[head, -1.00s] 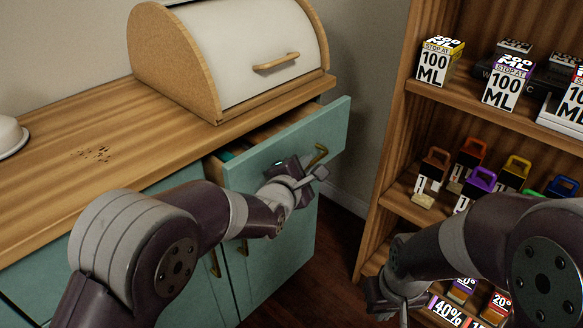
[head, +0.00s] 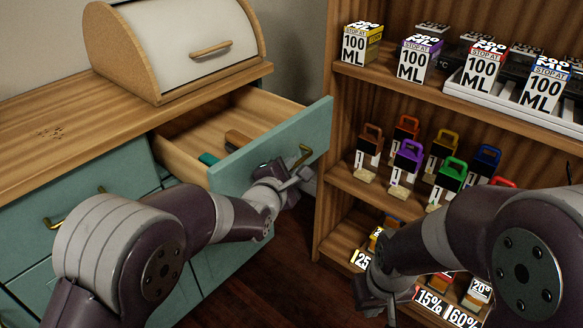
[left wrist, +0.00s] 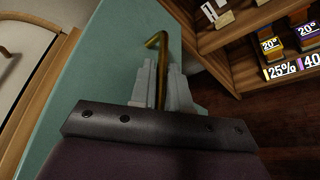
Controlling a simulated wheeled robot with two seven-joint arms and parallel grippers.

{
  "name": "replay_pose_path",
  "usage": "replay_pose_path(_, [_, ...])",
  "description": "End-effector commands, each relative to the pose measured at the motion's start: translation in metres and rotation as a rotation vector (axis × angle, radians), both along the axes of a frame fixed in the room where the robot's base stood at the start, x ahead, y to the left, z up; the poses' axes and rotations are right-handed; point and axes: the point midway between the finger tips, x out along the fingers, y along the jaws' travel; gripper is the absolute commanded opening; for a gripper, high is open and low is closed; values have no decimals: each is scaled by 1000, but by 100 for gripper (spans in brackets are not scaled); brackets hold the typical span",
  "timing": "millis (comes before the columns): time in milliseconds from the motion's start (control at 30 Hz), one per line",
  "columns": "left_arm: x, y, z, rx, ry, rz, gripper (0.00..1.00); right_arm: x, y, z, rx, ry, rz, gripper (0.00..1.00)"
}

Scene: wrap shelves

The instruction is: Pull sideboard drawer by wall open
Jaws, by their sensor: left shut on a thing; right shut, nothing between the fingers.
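The sideboard (head: 60,110) has a wooden top and teal fronts. Its drawer by the wall (head: 275,140) stands well out, with the wooden inside showing. A brown item (head: 238,139) and a teal item (head: 209,158) lie in it. The drawer has a brass handle (head: 305,155). My left gripper (head: 296,178) is shut on this handle; in the left wrist view the brass handle (left wrist: 158,42) passes between the fingers (left wrist: 160,88). My right gripper (head: 385,305) is low at the right, shut and empty, apart from the sideboard and in front of the shelf.
A bread box (head: 190,45) stands on the sideboard top. A wooden shelf unit (head: 325,120) is close to the right of the drawer, holding several labelled boxes (head: 415,60) and coloured lock-like blocks (head: 405,165). Dark floor (head: 270,275) is free between them.

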Motion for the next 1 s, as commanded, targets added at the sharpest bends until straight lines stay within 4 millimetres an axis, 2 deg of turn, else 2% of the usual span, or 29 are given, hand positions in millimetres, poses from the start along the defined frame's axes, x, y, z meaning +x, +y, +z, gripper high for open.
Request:
replay_pose_path(267, [0,0,-2,1,4,0,0,0,0,0,0,0,0,0])
replay_pose_path(300, [0,0,-2,2,3,0,22,0,0,0,0,0,0,0])
replay_pose_path(667, [-4,2,2,0,0,0,22,0,0,2,0,0,0,0])
replay_pose_path(767, [-16,7,6,0,0,0,22,0,0,7,0,0,0,0])
replay_pose_path(1000, [-61,29,18,1,1,0,22,0,0,22,0,0,0,0])
